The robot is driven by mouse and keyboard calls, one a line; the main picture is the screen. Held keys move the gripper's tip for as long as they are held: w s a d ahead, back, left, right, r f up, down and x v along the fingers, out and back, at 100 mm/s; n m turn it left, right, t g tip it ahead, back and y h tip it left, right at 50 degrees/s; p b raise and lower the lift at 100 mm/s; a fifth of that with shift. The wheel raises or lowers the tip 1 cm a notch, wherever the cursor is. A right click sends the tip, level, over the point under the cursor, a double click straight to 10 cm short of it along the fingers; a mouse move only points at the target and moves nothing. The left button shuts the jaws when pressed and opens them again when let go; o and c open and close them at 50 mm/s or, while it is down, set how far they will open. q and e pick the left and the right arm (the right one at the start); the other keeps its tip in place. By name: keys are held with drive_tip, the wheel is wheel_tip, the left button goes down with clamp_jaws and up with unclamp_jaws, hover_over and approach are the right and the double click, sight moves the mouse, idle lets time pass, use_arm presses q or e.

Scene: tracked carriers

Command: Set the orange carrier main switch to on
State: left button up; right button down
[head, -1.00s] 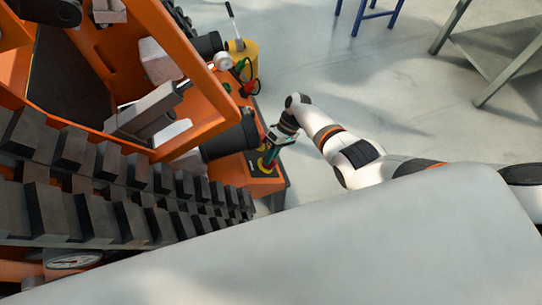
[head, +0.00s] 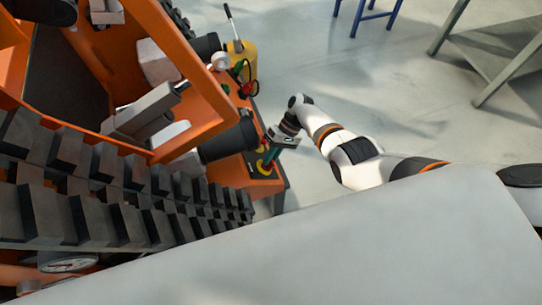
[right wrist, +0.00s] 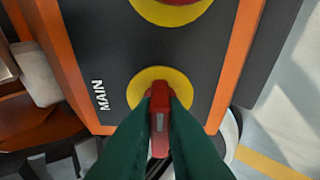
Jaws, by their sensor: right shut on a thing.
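The orange carrier (head: 190,60) fills the left of the head view. The main switch is a red handle (right wrist: 160,97) on a round yellow plate (right wrist: 140,90), with the word MAIN beside it on a dark panel (right wrist: 100,50). In the right wrist view the handle lies lengthwise up and down the picture. My right gripper (right wrist: 159,115) is shut on the red handle, one green finger on each side. In the head view my right gripper (head: 268,157) is at the panel at the carrier's end, and its fingers partly cover the switch. My left gripper is not in view.
Another red control on a yellow plate (right wrist: 175,12) sits on the same panel. A gauge (head: 220,62), a red and black fitting (head: 248,88) and a yellow container with a lever (head: 241,55) are near the panel. The floor to the right is clear up to a grey table (head: 500,50).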

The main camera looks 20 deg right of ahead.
drive_tip(key=c, duration=1.5)
unclamp_jaws()
drive_tip(key=shift+d+r, duration=0.1)
drive_tip(key=p+v, duration=0.1)
drive_tip(key=v, duration=1.1)
drive_tip(key=s+d+f+m+t+h, duration=0.1)
drive_tip(key=s+d+f+h, duration=0.15)
drive_tip(key=s+f, duration=0.85)
drive_tip(key=s+d+f+m+t+h, duration=0.1)
drive_tip(key=s+f+h, duration=0.2)
drive_tip(key=s+f, duration=0.85)
drive_tip(key=s+f+n+t, duration=0.1)
drive_tip(key=s+f, duration=0.2)
drive_tip(key=s, duration=0.3)
drive_tip(key=s+a+f+n+t+h, duration=0.1)
drive_tip(key=s+f, duration=0.2)
drive_tip(key=s, duration=0.4)
drive_tip(key=s+f+t+h, duration=0.1)
drive_tip(key=s+f, duration=0.2)
drive_tip(key=s, duration=0.4)
drive_tip(key=shift+a+f+n+p, duration=0.2)
drive_tip(key=shift+n+p, duration=0.1)
drive_tip(key=shift+n, duration=0.1)
